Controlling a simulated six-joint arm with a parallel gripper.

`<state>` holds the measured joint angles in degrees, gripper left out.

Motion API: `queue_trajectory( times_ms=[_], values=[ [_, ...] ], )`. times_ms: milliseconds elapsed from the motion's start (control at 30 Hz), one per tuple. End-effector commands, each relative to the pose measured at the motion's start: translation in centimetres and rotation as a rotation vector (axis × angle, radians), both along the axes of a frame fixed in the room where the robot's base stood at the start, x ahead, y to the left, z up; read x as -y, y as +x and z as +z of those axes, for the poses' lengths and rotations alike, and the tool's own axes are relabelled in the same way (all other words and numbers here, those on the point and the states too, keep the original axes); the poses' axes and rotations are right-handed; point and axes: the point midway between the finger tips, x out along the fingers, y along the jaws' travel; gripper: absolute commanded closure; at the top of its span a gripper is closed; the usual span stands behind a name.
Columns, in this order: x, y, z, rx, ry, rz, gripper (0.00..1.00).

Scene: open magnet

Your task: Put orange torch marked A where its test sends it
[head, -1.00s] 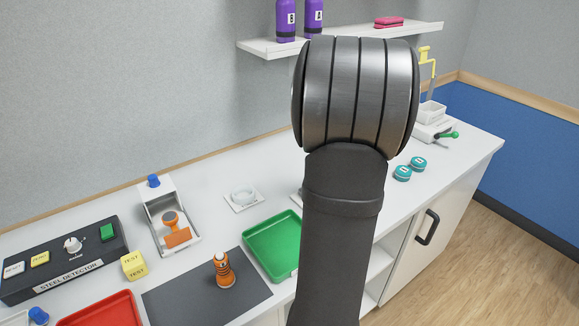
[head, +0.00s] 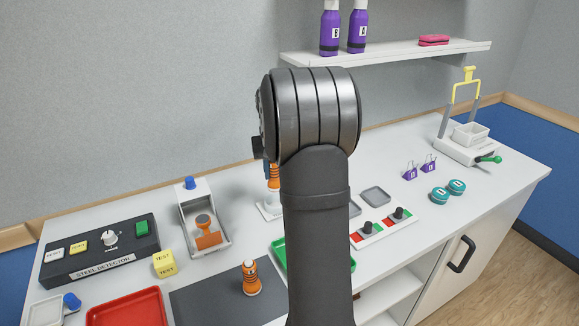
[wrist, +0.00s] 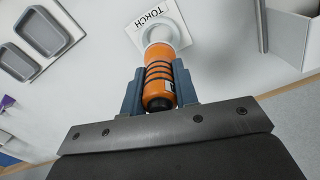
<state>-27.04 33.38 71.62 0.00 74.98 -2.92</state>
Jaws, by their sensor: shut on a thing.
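My gripper (wrist: 158,74) is shut on an orange torch (wrist: 159,54) with dark rings, seen in the wrist view. Its far end is over the white ring on a pad marked TORCH (wrist: 150,18); I cannot tell whether it touches. In the head view the held torch (head: 274,176) is upright above the white pad (head: 266,211), partly hidden by my arm. I cannot read a letter on it. Another orange torch (head: 251,279) stands on the dark mat (head: 205,305). The steel detector (head: 100,252) has a knob and buttons.
A yellow TEST block (head: 164,264), a red tray (head: 127,311) and a white frame holding an orange item (head: 208,238) are at left. A green tray (head: 279,250) is partly behind my arm. Teal discs (head: 440,194) and a press (head: 465,145) are at right. A shelf (head: 385,56) hangs above.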

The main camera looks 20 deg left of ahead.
Motion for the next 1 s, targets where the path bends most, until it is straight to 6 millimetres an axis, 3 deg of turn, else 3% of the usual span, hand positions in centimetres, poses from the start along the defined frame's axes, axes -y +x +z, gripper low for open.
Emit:
queue_trajectory(
  times_ms=[1000],
  values=[
    [0.1, 0.0, -4.9, -0.002, -0.001, -0.001, 0.98]
  ],
)
